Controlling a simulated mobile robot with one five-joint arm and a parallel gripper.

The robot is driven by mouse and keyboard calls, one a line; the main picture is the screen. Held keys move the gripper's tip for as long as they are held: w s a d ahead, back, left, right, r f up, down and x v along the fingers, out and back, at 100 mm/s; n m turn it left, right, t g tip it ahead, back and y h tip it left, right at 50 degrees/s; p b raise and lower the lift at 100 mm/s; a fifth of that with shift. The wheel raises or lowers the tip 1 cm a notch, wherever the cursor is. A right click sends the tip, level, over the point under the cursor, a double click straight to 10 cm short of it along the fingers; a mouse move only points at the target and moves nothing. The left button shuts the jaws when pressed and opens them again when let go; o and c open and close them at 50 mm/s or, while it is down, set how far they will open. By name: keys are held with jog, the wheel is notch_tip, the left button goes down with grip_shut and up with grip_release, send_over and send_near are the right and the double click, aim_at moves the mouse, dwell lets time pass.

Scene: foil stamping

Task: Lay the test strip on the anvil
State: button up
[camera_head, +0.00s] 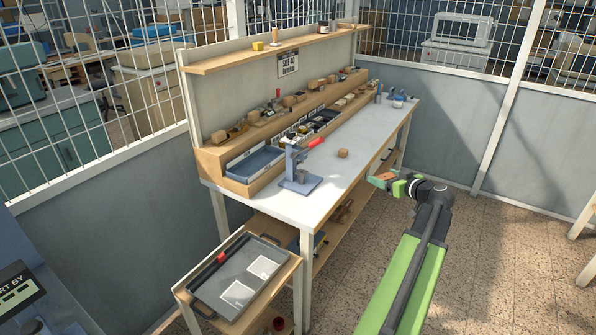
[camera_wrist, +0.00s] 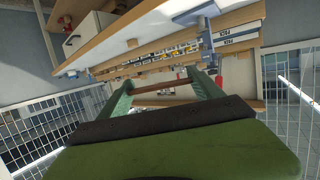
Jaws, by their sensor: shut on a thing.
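The test strip appears as a thin brown piece held across between the fingertips of my gripper (camera_wrist: 160,85) in the wrist view. In the head view my gripper (camera_head: 386,181) is off the right front edge of the workbench, with the brown strip (camera_head: 380,177) at its tip. A blue-grey hand press (camera_head: 293,164) with a red lever handle stands on the near left part of the bench top. The anvil seems to be at its base (camera_head: 301,182), small in view and well left of my gripper. I see nothing lying on it.
Bins and small parts line the back ledge. A lower side shelf holds a grey tray (camera_head: 226,279) with two white sheets. Open floor lies right of the bench.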

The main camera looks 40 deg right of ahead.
aim_at(301, 172)
jog(key=w+a+f+n+y+b, duration=0.1)
jog(key=w+a+f+b, duration=0.25)
jog(key=w, duration=0.55)
jog(key=w+a+f+n+y+b, duration=0.1)
jog(key=w+a+f+y+b, duration=0.15)
jog(key=w+a+f, duration=0.4)
jog(key=shift+t+h, duration=0.3)
jog(key=shift+h, duration=0.05)
jog(key=w+d, duration=0.1)
jog(key=w, duration=0.5)
jog(key=w+d+r, duration=0.1)
jog(key=w+d, duration=0.1)
jog(key=w, duration=0.4)
jog(key=w+d+r, duration=0.1)
jog(key=w, duration=0.5)
jog(key=shift+w+d+r, duration=0.15)
jog(key=shift+w+r, duration=0.1)
jog(key=f+b, duration=0.2)
jog(key=w+f+b, duration=0.1)
jog(key=f+b, duration=0.1)
jog(key=shift+r, duration=0.25)
jog(key=shift+f, duration=0.2)
jog(key=o, duration=1.3)
jog(key=shift+r, duration=0.15)
